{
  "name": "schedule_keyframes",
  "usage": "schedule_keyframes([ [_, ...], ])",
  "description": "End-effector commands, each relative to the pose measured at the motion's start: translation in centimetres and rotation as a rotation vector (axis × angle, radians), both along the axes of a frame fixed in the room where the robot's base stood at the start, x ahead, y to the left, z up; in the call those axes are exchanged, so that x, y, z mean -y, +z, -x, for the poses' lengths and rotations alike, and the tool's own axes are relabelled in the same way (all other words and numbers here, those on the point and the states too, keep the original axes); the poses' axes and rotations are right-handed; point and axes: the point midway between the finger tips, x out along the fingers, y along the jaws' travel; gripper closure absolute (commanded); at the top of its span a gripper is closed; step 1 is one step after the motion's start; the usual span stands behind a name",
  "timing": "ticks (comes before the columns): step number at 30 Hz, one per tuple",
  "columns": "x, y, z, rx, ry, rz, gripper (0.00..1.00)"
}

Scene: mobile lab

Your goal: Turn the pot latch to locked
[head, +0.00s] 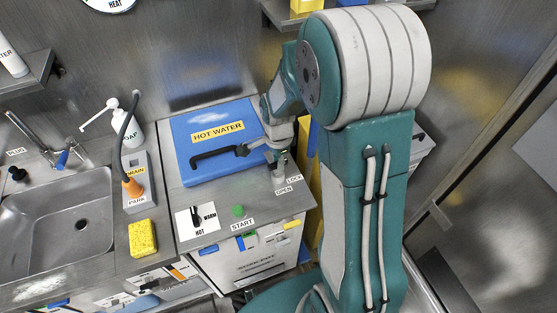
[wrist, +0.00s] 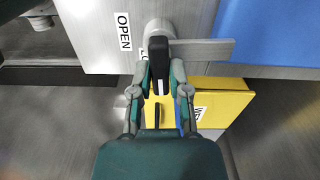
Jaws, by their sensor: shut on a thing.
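The pot latch is at the right edge of the steel counter, beside the blue hot water lid (head: 200,140). In the wrist view it has a grey round hub (wrist: 158,28), a grey bar (wrist: 205,49) reaching right toward the lid, and a black handle (wrist: 158,52) pointing down the picture. My gripper (wrist: 164,88) is shut on the black handle, one finger each side. An OPEN label (wrist: 123,32) is left of the hub; the LOCK label (head: 294,180) is mostly hidden in the wrist view. In the head view my gripper (head: 275,158) covers part of the latch.
A black lid handle (head: 215,153) lies close left of my gripper. A green START button (head: 238,211) and a HOT/WARM dial (head: 197,218) are on the counter. A yellow box (wrist: 220,102) is below the latch in the wrist view. A sink (head: 70,225) is at left.

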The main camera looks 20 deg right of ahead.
Motion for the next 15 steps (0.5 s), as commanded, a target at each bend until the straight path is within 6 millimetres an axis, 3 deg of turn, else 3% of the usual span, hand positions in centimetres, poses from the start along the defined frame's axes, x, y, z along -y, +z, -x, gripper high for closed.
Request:
schedule_keyframes([
  [15,-0.12,-0.1,0.0,0.0,-0.102,-0.002,1.0],
])
